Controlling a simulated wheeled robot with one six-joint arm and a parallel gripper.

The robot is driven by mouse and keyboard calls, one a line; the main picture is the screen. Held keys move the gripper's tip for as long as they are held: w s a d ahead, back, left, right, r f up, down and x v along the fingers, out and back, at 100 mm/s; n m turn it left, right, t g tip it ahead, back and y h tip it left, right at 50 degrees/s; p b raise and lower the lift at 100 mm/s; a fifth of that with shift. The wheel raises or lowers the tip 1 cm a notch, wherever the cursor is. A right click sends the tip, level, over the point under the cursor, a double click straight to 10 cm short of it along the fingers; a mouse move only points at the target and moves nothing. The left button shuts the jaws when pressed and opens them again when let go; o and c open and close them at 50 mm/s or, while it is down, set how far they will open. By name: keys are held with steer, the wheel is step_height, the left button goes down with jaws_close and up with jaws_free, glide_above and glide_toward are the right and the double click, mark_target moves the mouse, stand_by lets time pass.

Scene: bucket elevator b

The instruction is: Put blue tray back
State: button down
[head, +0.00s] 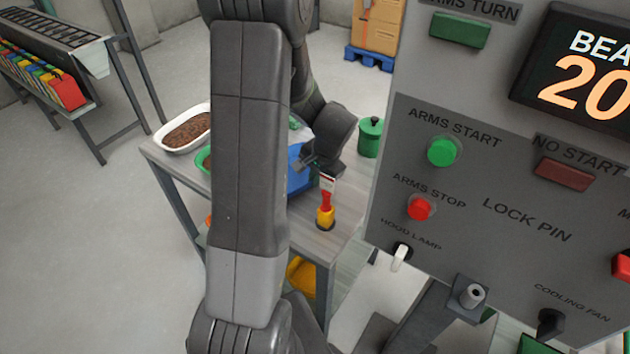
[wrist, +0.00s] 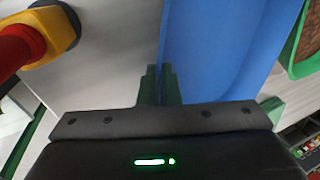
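The blue tray (head: 298,181) is on the grey side table, partly hidden behind my arm in the head view. It fills the upper middle of the wrist view (wrist: 220,50), with its left edge running down to the fingertips. My gripper (head: 307,164) is at the tray's near right edge. In the wrist view its two green fingers (wrist: 160,85) stand close together, one on each side of the tray's edge, and look closed on it. Whether the tray is lifted off the table cannot be told.
A control panel (head: 480,190) stands at the right.

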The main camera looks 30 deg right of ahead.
steer(key=shift+f, duration=0.7)
steer(key=shift+f, duration=0.15)
steer(key=c, duration=1.6)
jaws_free()
steer(key=shift+c, duration=0.2)
steer(key=v, duration=1.2)
steer(key=shift+b, duration=0.3)
